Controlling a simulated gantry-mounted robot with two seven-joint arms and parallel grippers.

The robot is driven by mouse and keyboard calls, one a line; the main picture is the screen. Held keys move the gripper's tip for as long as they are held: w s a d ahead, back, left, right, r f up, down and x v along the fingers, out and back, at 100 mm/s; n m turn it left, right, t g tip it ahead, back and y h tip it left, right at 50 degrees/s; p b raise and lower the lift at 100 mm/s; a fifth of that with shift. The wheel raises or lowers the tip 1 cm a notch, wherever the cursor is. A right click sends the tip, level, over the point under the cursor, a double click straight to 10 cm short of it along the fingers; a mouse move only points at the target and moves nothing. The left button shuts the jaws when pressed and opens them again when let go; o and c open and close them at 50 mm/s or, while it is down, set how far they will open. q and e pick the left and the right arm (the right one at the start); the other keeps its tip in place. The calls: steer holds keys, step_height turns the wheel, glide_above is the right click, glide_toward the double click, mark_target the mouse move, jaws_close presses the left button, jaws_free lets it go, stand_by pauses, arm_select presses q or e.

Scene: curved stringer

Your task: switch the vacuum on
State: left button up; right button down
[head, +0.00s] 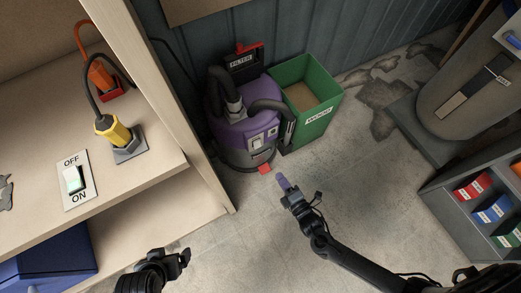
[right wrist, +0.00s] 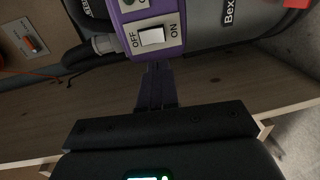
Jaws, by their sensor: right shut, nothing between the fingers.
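The vacuum (head: 236,133) stands on the floor against the back wall, with a purple top, a grey lower body and a dark hose. Its white rocker switch (right wrist: 152,36) sits on a purple panel between OFF on the left and ON on the right in the right wrist view. I cannot tell which side is pressed. My right gripper (head: 283,183) is shut and empty, in front of the vacuum. In the right wrist view its fingertips (right wrist: 154,68) point at the panel just below the switch; contact is unclear. My left gripper (head: 183,257) is at the lower left, away from the vacuum.
A green bin (head: 313,105) stands right beside the vacuum. A wooden bench (head: 140,180) at left carries another OFF/ON switch (head: 73,179) and a yellow tool (head: 112,131). Shelves with small boxes (head: 490,208) stand at right. The floor (head: 350,180) between is clear.

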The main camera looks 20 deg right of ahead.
steer(key=b, duration=0.7)
glide_toward(258, 147)
steer(key=w, duration=0.3)
steer(key=w+a+f, duration=0.1)
steer(key=w, duration=0.1)
steer(key=shift+w, duration=0.35)
arm_select(q)
step_height(258, 147, down, 8)
steer(key=shift+a+b, duration=0.3)
steer(key=shift+b, duration=0.05)
arm_select(e)
steer(key=shift+w, duration=0.55)
arm_select(q)
steer(key=shift+s+r, duration=0.15)
